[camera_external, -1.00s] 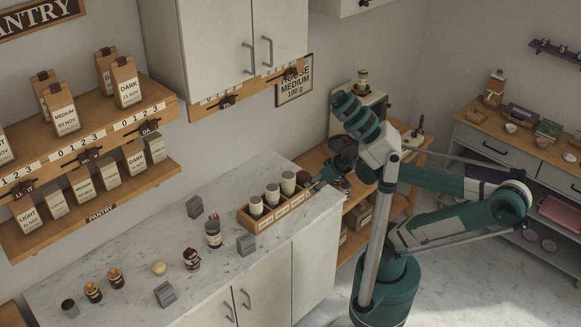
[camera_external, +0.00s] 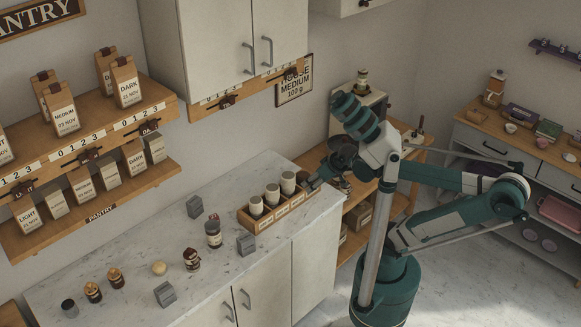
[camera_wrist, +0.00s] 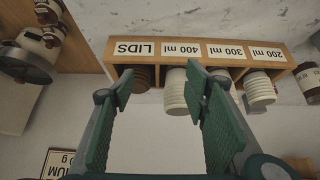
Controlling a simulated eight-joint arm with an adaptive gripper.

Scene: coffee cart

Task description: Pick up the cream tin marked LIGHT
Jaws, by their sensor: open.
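The LIGHT container does not show in the wrist view.
The wooden cup box (camera_wrist: 190,52) carries labels LIDS, 400 ml, 300 ml and 200 ml. The upper shelf (camera_external: 100,122) holds paper bags above the container row.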

